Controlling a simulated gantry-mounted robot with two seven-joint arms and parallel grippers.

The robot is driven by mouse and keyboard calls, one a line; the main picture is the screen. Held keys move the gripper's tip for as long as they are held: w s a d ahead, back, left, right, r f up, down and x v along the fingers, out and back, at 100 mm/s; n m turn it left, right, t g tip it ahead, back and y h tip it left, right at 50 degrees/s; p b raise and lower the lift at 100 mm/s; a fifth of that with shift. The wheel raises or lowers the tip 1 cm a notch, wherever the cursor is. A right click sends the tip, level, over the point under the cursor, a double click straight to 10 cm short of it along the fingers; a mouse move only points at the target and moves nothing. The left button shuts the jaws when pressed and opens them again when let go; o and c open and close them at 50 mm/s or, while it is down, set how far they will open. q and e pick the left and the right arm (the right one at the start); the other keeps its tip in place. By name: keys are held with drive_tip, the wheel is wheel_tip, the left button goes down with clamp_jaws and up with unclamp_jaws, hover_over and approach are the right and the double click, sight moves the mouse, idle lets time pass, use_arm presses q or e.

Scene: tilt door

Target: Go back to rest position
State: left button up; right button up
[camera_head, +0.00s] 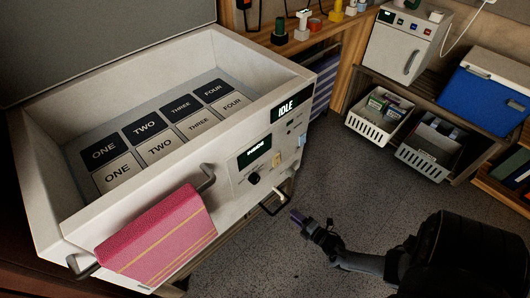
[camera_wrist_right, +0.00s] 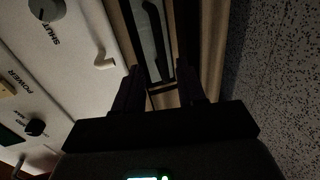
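My right gripper (camera_head: 298,217) is in the head view, in front of the right end of the white appliance, above the grey floor. In the right wrist view my right gripper (camera_wrist_right: 158,78) shows two dark fingers standing apart with nothing between them. The appliance's panel fills the left of that view, close by. My left gripper is not in view.
The white appliance (camera_head: 35,185) has an open top with numbered tiles inside and an IDLE display. A pink towel (camera_head: 160,235) hangs on its front handle. A blue cooler (camera_head: 487,90) and white baskets (camera_head: 378,118) stand at right. Grey floor (camera_head: 370,195) lies between.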

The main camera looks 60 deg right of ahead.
drive_tip(key=w+a+r+m+g+y+p, duration=0.15)
drive_tip(key=a+r+m+p, duration=0.25)
drive_tip(key=a+r+p, duration=0.85)
drive_tip(key=w+a+r+m+g+y+p, duration=0.1)
drive_tip(key=w+a+r+m+g+p, duration=0.3)
drive_tip(key=r, duration=1.6)
drive_tip(key=a+r+m+y+p, duration=0.1)
drive_tip(key=a+r+m+p, duration=0.2)
drive_tip(key=a+r+p, duration=0.9)
drive_tip(key=s+d+r+m+g, duration=0.35)
drive_tip(key=s+r+g, duration=0.25)
drive_tip(key=s+r, duration=0.4)
wheel_tip(320, 180, up, 36)
drive_tip(key=p, duration=3.5)
drive_tip(key=shift+w+d+r+n, duration=0.15)
drive_tip(key=shift+w+d+n, duration=0.2)
drive_tip(key=shift+w, duration=0.1)
